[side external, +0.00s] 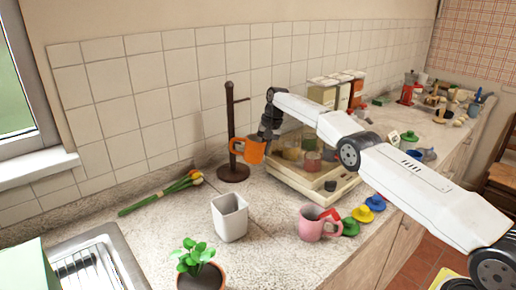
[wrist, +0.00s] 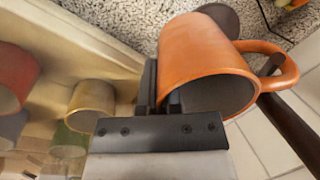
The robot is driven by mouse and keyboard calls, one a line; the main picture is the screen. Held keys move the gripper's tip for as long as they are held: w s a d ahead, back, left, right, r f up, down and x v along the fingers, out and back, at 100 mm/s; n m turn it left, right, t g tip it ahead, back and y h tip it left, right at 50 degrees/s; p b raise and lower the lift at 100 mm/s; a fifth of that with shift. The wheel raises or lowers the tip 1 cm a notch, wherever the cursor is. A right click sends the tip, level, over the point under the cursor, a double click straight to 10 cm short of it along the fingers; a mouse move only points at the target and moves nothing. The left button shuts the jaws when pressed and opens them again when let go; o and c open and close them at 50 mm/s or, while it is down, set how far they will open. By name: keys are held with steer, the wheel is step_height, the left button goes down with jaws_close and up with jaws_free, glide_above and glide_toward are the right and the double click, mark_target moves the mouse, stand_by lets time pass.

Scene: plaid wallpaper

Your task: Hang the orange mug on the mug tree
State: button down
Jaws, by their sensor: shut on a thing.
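The orange mug (side external: 249,150) is held in the air by my gripper (side external: 266,134), beside the mug tree. In the wrist view the orange mug (wrist: 205,65) is large, with my gripper (wrist: 165,100) shut on its wall near the rim. Its handle (wrist: 280,72) points right in that view, and left in the side view. The dark brown mug tree (side external: 231,120) stands upright on a round base, just behind and left of the mug. A peg shows near its top. In the wrist view a dark post (wrist: 292,125) passes by the handle; I cannot tell whether the handle is around a peg.
A cream tray or rack (side external: 320,190) with several cups sits right of the mug tree. A pink mug (side external: 314,224), white square pot (side external: 230,217) and potted plant (side external: 197,262) stand in front. Tulips (side external: 160,193) lie left. Bare counter lies between them.

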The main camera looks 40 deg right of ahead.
steer(key=c, duration=0.7)
jaws_free()
steer(key=shift+s+r, duration=0.25)
steer(key=shift+r, duration=0.15)
steer(key=shift+s+a+r, duration=0.1)
steer(key=shift+s+r, duration=0.05)
steer(key=shift+s, duration=0.05)
